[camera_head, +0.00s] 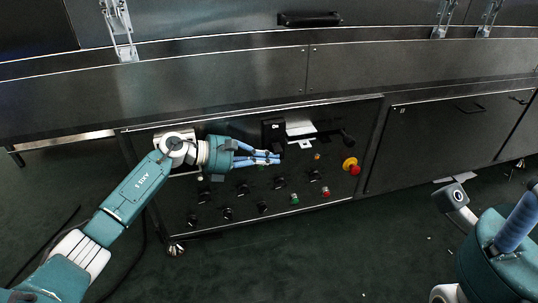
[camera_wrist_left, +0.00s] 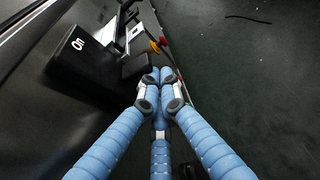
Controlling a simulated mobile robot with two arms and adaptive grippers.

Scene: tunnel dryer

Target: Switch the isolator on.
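A black block (camera_head: 273,130) sits on the upper middle of the dark control panel (camera_head: 225,228). In the left wrist view a black block with the white word "On" (camera_wrist_left: 85,60) stands beside my fingers; it seems to be the isolator. Its switch position cannot be told. My left gripper (camera_head: 276,157) is just below the block, its blue fingers pointing right along the panel. In the left wrist view its fingertips (camera_wrist_left: 160,76) are together with nothing seen between them. Whether they touch the block cannot be told. My right gripper (camera_head: 515,228) is partly cut off at the lower right.
Several black knobs, a green button (camera_head: 294,199) and a red button (camera_head: 326,191) are on the panel. A yellow-and-red emergency stop (camera_head: 351,166) is to the right of my left fingers. A black knob (camera_head: 347,138) is above it. Open dark floor (camera_head: 320,260) lies in front.

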